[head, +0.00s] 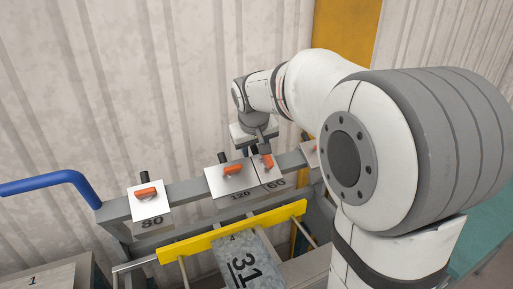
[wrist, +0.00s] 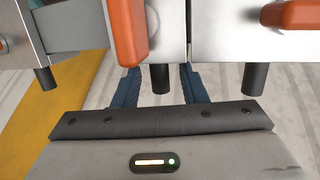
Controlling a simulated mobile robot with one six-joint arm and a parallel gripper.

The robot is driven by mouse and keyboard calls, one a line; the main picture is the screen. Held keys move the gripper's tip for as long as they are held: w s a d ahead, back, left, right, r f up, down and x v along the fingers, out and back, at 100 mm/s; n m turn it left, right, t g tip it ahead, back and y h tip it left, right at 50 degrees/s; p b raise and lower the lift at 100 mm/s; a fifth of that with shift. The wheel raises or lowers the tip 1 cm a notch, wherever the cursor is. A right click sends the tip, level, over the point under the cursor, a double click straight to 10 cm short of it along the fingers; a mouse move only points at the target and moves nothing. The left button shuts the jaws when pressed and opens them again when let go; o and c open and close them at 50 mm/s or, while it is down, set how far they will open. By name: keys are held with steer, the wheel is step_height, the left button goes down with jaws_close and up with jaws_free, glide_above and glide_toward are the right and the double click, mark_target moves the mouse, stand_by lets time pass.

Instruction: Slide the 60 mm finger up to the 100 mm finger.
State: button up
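The 60 mm finger (head: 268,172) is a pale plate with an orange lever, on the grey rail just right of the 120 finger. In the wrist view, its plate (wrist: 165,20) and lever (wrist: 127,28) are at the top, with a black peg (wrist: 160,78) below. My gripper (head: 264,150) is at the 60 finger. Its blue fingertips (wrist: 160,88) stand either side of that peg, with a gap on both sides. Another plate (head: 310,153), partly hidden by my arm, is to the right; its number cannot be read. It also shows at the wrist view's left (wrist: 20,35).
The 120 finger (head: 228,178) stands close beside the 60 finger; the 80 finger (head: 149,202) is further left. Bare rail (wrist: 75,28) shows between the 60 finger and the partly hidden plate. A yellow bar (head: 235,232) runs in front of the rail.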

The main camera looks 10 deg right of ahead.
jaws_close()
stand_by(0.3)
steer(key=w+d, duration=0.1)
steer(key=d, duration=0.7)
steer(key=shift+w, duration=0.35)
steer(key=shift+d, duration=0.1)
steer(key=shift+o, duration=0.4)
jaws_free()
steer(key=shift+r, duration=0.15)
steer(key=b+v, duration=0.1)
steer(key=v, duration=0.6)
steer(key=shift+s+r, duration=0.25)
